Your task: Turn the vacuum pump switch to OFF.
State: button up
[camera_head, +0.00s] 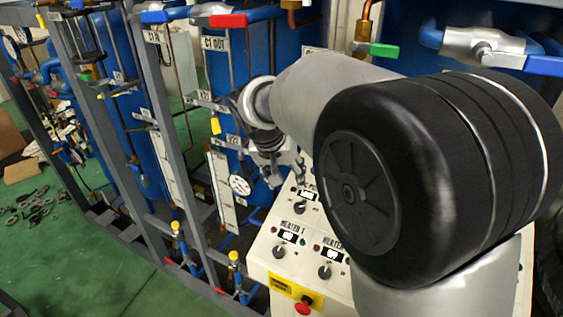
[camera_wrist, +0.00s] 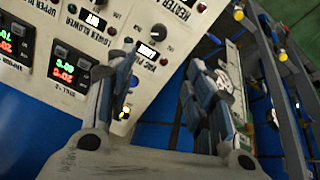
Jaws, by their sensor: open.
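The vacuum pump switch (camera_wrist: 158,32) is a dark round knob on the white control panel, just past its lit display and the VAC PUMP label (camera_wrist: 150,62) in the wrist view. Its set position is too small to read. In the head view, a knob (camera_head: 300,207) below the gripper looks like the same switch, but its label is hidden. My gripper (camera_head: 287,176) is open and empty, above the panel's far end. In the wrist view, its two fingers (camera_wrist: 172,68) are spread apart, with the label between them and the knob beyond the tips, apparently apart from it.
The panel also carries a HEATER 1 knob (camera_head: 279,252), another heater knob (camera_head: 324,271) and a red emergency button (camera_head: 303,305). A grey frame (camera_head: 150,85) with gauges and valves stands left. Green floor (camera_head: 90,265) is open at lower left.

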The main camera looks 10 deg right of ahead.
aim_at(299, 206)
jog(key=x, duration=1.7)
jog(key=shift+s+d, duration=0.15)
jog(key=shift+s, duration=0.1)
jog(key=c, duration=1.1)
